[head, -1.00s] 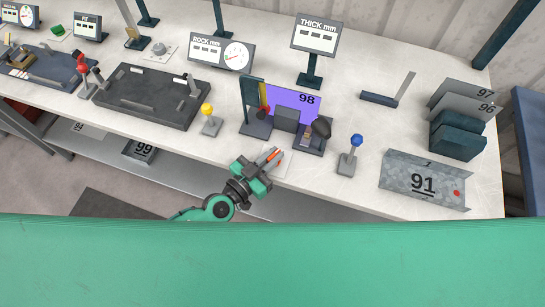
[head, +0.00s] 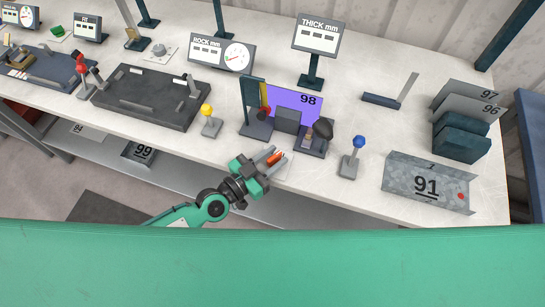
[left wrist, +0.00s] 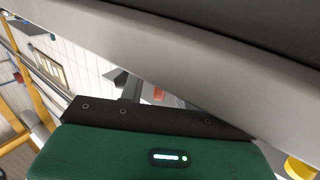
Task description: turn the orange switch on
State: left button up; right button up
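The orange switch (head: 276,157) is a small orange lever on a pale plate at the front edge of the bench in the head view. My left gripper (head: 273,159) comes over the front edge, its two grey fingers apart, with the orange lever showing between or just beneath the fingertips. I cannot tell whether a finger touches it. In the left wrist view a small orange-red piece (left wrist: 158,93) shows past the dark gripper parts; most of the switch is hidden there. My right gripper is not in view.
Behind the switch stands a fixture with a purple sheet marked 98 (head: 293,101) and a dark knob (head: 323,129). A blue-knobbed lever (head: 358,142) stands to the right, a yellow-knobbed lever (head: 207,110) to the left.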

pick_arm(q)
jog(key=shift+a, duration=0.1)
jog(key=b+v, duration=0.4)
jog(key=v, duration=0.9)
jog(key=shift+s+a, duration=0.2)
jog(key=shift+s, duration=0.1)
